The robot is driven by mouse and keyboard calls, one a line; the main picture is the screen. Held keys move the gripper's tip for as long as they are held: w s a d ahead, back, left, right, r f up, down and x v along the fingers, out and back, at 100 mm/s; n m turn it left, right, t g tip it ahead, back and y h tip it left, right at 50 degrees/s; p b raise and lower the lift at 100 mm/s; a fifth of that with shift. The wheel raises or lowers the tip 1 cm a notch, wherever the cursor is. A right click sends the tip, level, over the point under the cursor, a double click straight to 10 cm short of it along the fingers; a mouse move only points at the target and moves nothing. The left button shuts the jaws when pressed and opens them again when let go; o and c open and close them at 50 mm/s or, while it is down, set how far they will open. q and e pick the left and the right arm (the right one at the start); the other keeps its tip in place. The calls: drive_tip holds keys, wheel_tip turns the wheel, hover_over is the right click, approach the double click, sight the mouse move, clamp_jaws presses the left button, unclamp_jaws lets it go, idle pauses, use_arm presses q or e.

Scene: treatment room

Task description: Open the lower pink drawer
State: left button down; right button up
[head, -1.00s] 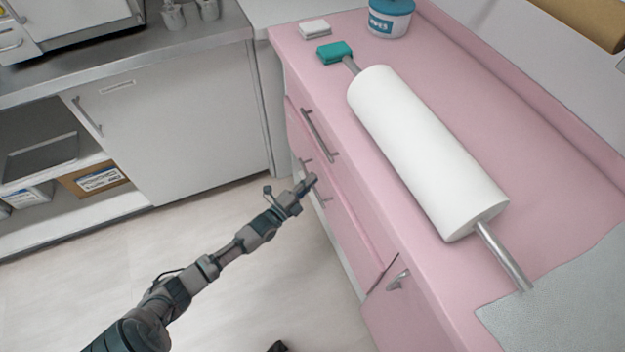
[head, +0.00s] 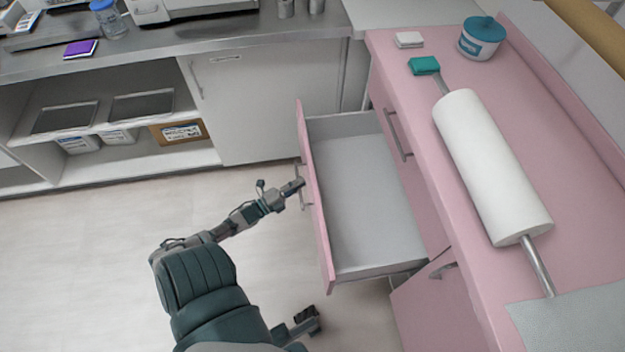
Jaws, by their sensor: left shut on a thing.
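The lower pink drawer (head: 316,215) stands pulled well out from the pink cabinet, and its grey inside (head: 365,190) is empty. My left gripper (head: 297,186) is shut on the bar handle (head: 302,188) on the drawer's front. The fingertips partly hide the handle. The upper drawer's handle (head: 398,135) is above it, and that drawer is shut. What looks like my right gripper (head: 306,318) is low in the picture, apart from the cabinet; its jaws are too unclear to read.
On the pink top (head: 540,150) are a white paper roll (head: 490,165), a teal-lidded tub (head: 482,38), a teal block (head: 424,66) and a white block (head: 409,40). A pink door (head: 435,305) is right of the drawer. The floor (head: 90,260) at left is clear.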

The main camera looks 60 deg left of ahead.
use_arm(q)
drive_tip(key=shift+s+f, duration=0.2)
drive_tip(key=shift+s, duration=0.35)
drive_tip(key=shift+s+f, duration=0.2)
drive_tip(key=shift+s, duration=0.35)
drive_tip(key=c, duration=1.2)
unclamp_jaws()
drive_tip(key=shift+r, duration=0.3)
use_arm(e)
drive_tip(key=shift+w+d+f+g, duration=0.15)
drive_tip(key=shift+w+f+g, duration=0.15)
drive_tip(key=shift+f, duration=0.1)
use_arm(q)
drive_tip(key=s+f, duration=0.2)
drive_tip(key=s, duration=0.9)
drive_tip(key=shift+s+f, duration=0.15)
drive_tip(key=shift+s, duration=0.2)
use_arm(e)
drive_tip(key=shift+a, duration=0.2)
use_arm(q)
drive_tip(key=shift+s, duration=0.1)
use_arm(e)
drive_tip(key=shift+s+d, duration=0.1)
